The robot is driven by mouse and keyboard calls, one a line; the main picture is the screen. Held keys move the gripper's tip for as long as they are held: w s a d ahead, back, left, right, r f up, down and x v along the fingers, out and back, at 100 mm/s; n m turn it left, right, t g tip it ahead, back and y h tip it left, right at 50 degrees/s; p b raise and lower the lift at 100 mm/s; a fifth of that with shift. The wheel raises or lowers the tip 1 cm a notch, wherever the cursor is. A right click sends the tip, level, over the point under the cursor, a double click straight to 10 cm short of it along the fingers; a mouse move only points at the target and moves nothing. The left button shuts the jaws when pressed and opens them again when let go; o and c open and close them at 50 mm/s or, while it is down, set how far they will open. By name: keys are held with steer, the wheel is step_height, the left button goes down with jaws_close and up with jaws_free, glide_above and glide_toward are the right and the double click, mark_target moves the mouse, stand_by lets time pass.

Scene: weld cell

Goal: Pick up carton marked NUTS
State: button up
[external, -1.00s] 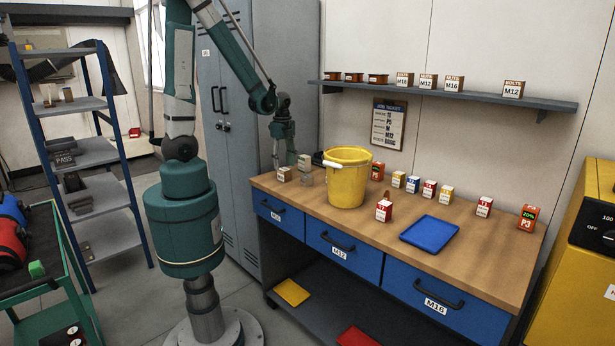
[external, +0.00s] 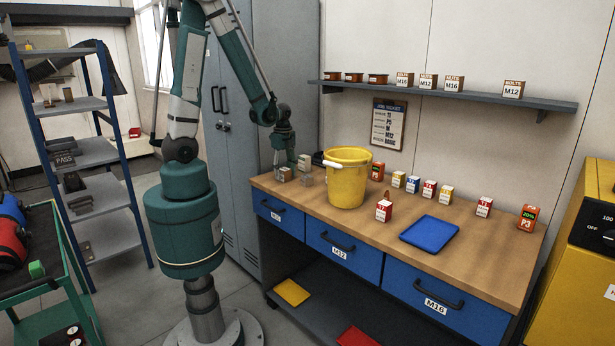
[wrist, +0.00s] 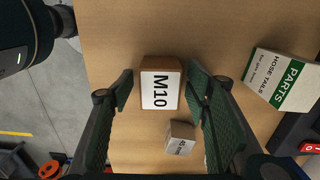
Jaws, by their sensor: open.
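A small brown carton (wrist: 160,88) with a white label reading M10 lies in the wrist view between the two fingers of my gripper (wrist: 161,92). The fingers are open, one on each side of it, with a gap visible at the left. No word NUTS can be read on the side facing the camera. In the external view a small carton (external: 284,174) stands at the left end of the bench, just under my gripper (external: 290,161). On the wall shelf stands a carton labelled M16 (external: 453,83), with a smaller line above that seems to read NUTS.
A small grey block (wrist: 180,138) with unreadable text sits close to the M10 carton. A white and green PARTS hose tails box (wrist: 283,80) lies to the right. A yellow bucket (external: 347,180) stands right of my gripper on the bench (external: 470,255). A blue tray (external: 429,229) lies farther right.

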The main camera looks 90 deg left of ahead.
mark_target(284, 169)
steer(key=shift+c, duration=0.4)
steer(key=c, duration=1.3)
steer(key=shift+r, duration=0.1)
steer(key=shift+r+p, duration=0.55)
steer(key=shift+r, duration=4.35)
